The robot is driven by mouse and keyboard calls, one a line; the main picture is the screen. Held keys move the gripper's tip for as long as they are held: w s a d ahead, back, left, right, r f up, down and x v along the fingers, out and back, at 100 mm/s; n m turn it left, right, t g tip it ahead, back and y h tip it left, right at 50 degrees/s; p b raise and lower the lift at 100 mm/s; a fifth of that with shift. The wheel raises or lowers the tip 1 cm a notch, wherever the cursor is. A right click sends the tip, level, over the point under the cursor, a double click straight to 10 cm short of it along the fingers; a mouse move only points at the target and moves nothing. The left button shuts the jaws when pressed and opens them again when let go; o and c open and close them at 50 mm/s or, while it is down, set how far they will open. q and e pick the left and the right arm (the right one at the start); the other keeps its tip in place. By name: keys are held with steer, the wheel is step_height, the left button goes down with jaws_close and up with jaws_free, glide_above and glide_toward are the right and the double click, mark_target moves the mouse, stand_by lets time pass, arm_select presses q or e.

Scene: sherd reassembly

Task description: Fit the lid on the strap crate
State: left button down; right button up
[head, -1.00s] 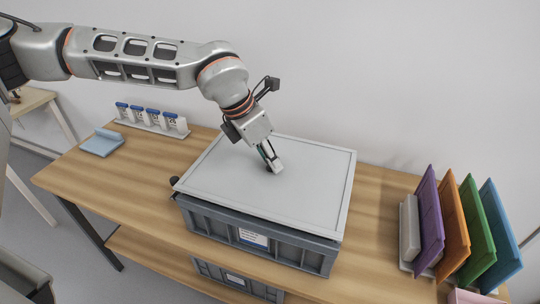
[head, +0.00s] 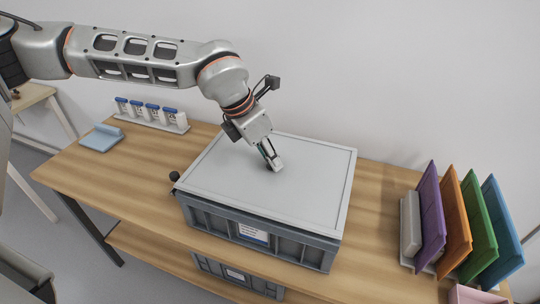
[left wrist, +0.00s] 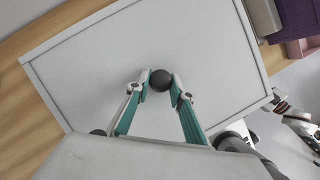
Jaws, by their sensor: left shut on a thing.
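The light grey lid (head: 235,185) lies flat over the dark grey strap crate (head: 290,249), which stands on the wooden table with a white label on its front. The lid's edges run close along the crate's rim. I cannot tell whether it is seated all round. My left gripper (head: 275,168) points down at the lid's middle and is shut on its dark round knob. The left wrist view shows the knob (left wrist: 160,80) between the two fingertips. A dark round part (head: 174,176) shows at the crate's left end. At the right of the left wrist view, part of what may be my right gripper (left wrist: 285,108) shows.
Blue-capped jars (head: 153,112) stand in a rack at the back left, near a folded blue cloth (head: 102,137). Upright coloured panels, one purple (head: 430,220), stand at the right. A pink bin (head: 466,296) is at the lower right. A second crate (head: 235,275) is underneath.

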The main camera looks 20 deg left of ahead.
arm_select(q)
steer(key=shift+f, duration=0.1)
steer(key=shift+f, duration=0.35)
steer(key=shift+f, duration=0.25)
steer(key=c, duration=1.7)
jaws_free()
steer(key=v, duration=1.2)
